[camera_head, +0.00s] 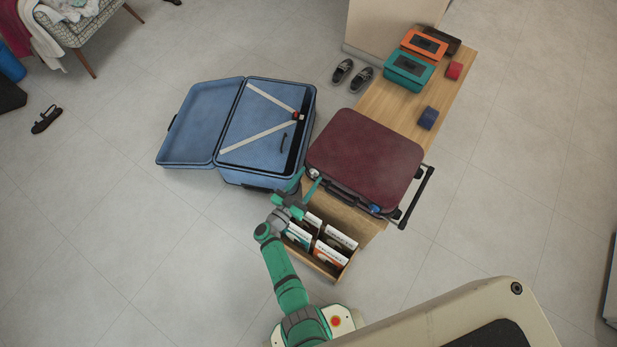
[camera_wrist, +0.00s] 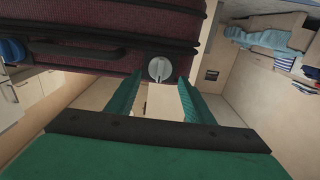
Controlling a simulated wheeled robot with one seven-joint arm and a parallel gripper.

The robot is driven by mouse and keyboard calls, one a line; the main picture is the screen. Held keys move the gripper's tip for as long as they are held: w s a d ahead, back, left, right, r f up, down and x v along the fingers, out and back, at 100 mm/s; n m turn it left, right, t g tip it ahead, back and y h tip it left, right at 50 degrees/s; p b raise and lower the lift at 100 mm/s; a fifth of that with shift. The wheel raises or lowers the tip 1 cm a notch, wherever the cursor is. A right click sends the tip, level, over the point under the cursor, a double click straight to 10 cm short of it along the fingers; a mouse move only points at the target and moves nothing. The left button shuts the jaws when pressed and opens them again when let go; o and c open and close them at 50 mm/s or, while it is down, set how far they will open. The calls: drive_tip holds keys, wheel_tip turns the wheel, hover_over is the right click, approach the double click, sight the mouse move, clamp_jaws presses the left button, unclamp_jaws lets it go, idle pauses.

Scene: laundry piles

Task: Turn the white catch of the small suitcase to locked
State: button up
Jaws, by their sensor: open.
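The small suitcase (camera_head: 365,155) is dark red and lies shut on a wooden bench. Its white catch (camera_head: 314,173) is on the front side near the left corner. In the wrist view the white catch (camera_wrist: 160,69) is a round knob with a ridge standing roughly upright in the picture; I cannot tell whether that is locked. A blue catch (camera_head: 376,209) is at the other end, past the black handle (camera_wrist: 75,50). My gripper (camera_head: 312,183) is open; in the wrist view its green fingertips (camera_wrist: 160,83) stand on either side of the white catch, apart from it.
The bench (camera_head: 385,115) carries an orange box (camera_head: 424,44), a teal box (camera_head: 408,70) and small red and blue items. An open blue suitcase (camera_head: 187,125) stands close left. A rack of sleeves (camera_head: 325,262) is below my gripper. Shoes (camera_head: 352,75) lie behind.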

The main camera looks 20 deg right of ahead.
drive_tip(key=shift+w+d, duration=0.25)
drive_tip(key=shift+d, duration=0.15)
drive_tip(key=shift+s, duration=0.1)
drive_tip(key=shift+c, duration=0.6)
drive_tip(key=c, duration=0.9)
